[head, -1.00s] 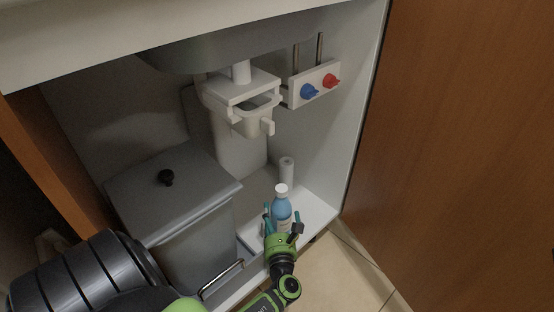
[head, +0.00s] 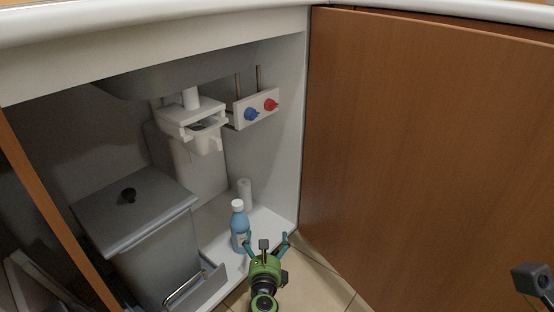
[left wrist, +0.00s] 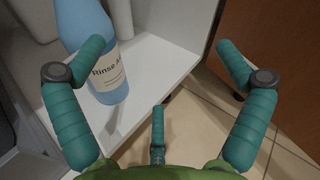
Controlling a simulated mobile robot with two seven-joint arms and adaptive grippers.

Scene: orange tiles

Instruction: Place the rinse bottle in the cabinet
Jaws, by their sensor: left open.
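The rinse bottle (head: 239,226) is blue with a white cap and a pale label. It stands upright on the white cabinet floor (head: 269,228), near the front edge. In the left wrist view the bottle (left wrist: 88,35) is at the upper left, behind the left finger, with its label partly covered. My left gripper (head: 267,238) is open and empty, just in front and to the right of the bottle. In the left wrist view its teal fingers (left wrist: 160,65) are spread wide, with cabinet floor and tiles between them. A small part of my right arm shows at the head view's right edge; its fingers cannot be made out.
A grey lidded bin (head: 137,236) stands left of the bottle, with a metal handle in front. A white cylinder (head: 245,193) stands behind the bottle. Drain pipework and a valve panel (head: 256,108) hang above. The wooden door (head: 430,150) is open at the right.

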